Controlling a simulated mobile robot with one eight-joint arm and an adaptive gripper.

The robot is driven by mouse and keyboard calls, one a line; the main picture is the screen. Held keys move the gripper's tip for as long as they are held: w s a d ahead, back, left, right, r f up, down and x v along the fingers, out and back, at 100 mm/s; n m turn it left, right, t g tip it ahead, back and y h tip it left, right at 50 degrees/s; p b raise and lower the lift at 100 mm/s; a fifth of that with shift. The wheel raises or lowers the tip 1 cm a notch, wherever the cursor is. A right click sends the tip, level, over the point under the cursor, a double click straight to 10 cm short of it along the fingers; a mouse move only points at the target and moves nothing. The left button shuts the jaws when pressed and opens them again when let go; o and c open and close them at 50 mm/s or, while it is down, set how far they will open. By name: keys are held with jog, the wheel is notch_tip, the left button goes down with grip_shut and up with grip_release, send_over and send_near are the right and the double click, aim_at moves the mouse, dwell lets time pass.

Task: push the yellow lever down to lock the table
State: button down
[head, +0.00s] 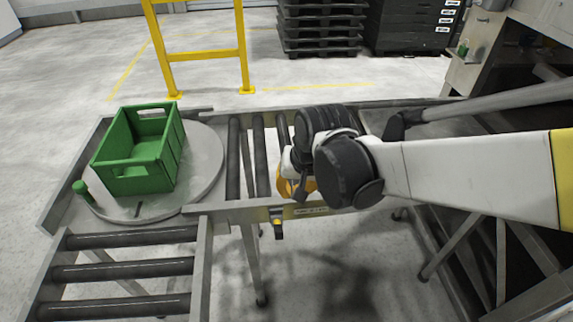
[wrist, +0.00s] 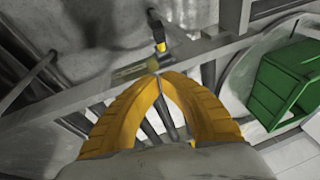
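The yellow lever (head: 277,223) is a small yellow and black piece on the near side rail of the conveyor. It also shows in the wrist view (wrist: 160,46), beyond my fingertips. My gripper (wrist: 159,76) has its two yellow fingers brought together at the tips, with nothing visible between them. In the head view my gripper (head: 294,188) is partly hidden by my wrist, above the rail just right of the lever, and appears apart from it. The round grey turntable (head: 205,160) is at left and carries a green crate (head: 138,165).
A green knob (head: 84,190) stands at the turntable's near-left edge. Rollers (head: 125,271) run toward the front left. A yellow guard rail (head: 205,55) and black stacked pallets (head: 320,28) stand behind. Open floor lies below the conveyor's near side.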

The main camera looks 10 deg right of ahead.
jog(key=shift+w+a+f, duration=0.1)
jog(key=shift+w, duration=0.1)
jog(key=b, duration=0.4)
send_over(278, 228)
jog(key=w+d, duration=0.2)
jog(key=w, duration=0.1)
notch_tip(278, 228, down, 10)
jog(key=s+f, duration=0.1)
jog(key=f+b, duration=0.1)
jog(key=shift+s+a+f, duration=0.3)
jog(key=shift+s+f, duration=0.1)
jog(key=shift+s+f+t+b, duration=0.35)
jog(key=shift+s+t+b, duration=0.05)
jog(key=shift+t+b, duration=0.45)
